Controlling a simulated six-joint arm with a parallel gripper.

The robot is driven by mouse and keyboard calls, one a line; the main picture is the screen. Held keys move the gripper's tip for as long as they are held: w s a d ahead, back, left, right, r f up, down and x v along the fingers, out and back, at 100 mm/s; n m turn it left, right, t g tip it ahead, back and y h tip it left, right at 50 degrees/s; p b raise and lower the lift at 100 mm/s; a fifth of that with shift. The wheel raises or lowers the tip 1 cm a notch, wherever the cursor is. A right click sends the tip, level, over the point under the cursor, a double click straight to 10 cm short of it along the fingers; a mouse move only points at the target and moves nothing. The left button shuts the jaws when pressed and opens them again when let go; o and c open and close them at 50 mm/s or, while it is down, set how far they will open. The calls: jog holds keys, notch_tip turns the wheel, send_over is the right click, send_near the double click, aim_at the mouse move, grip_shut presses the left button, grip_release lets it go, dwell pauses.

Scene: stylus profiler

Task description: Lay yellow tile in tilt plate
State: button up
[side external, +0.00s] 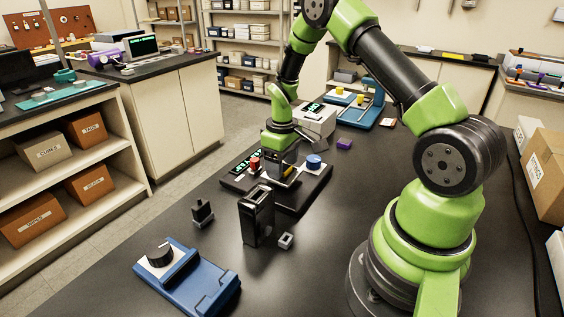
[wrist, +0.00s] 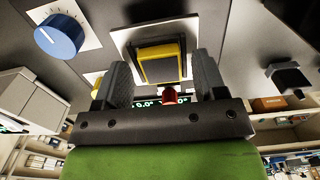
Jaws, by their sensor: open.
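In the side view the yellow tile (side external: 288,171) is a small yellow strip under my gripper (side external: 283,167), on the black device (side external: 303,200). My gripper (wrist: 160,82) is open, with a finger on each side of the tile. I cannot tell whether the tile rests fully on the plate. My wrist hides part of the plate in the side view.
The device carries a red knob (side external: 254,163), a blue knob (side external: 313,161) and a green display (side external: 244,161). A tall black holder (side external: 257,217), a small black block (side external: 203,210), a grey piece (side external: 286,240) and a blue fixture (side external: 187,277) stand in front. A purple block (side external: 344,144) lies behind.

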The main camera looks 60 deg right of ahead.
notch_tip(320, 180, up, 13)
jog(key=s+a+r+m+t, duration=0.25)
jog(key=s+a+r, duration=0.35)
jog(key=a+r, duration=0.45)
jog(key=s+a+r+m+t+y, duration=0.1)
jog(key=s+a+t, duration=0.3)
jog(key=s, duration=0.6)
jog(key=shift+s+a+r+t+y, duration=0.45)
jog(key=shift+a+r, duration=0.3)
jog(key=shift+a, duration=0.4)
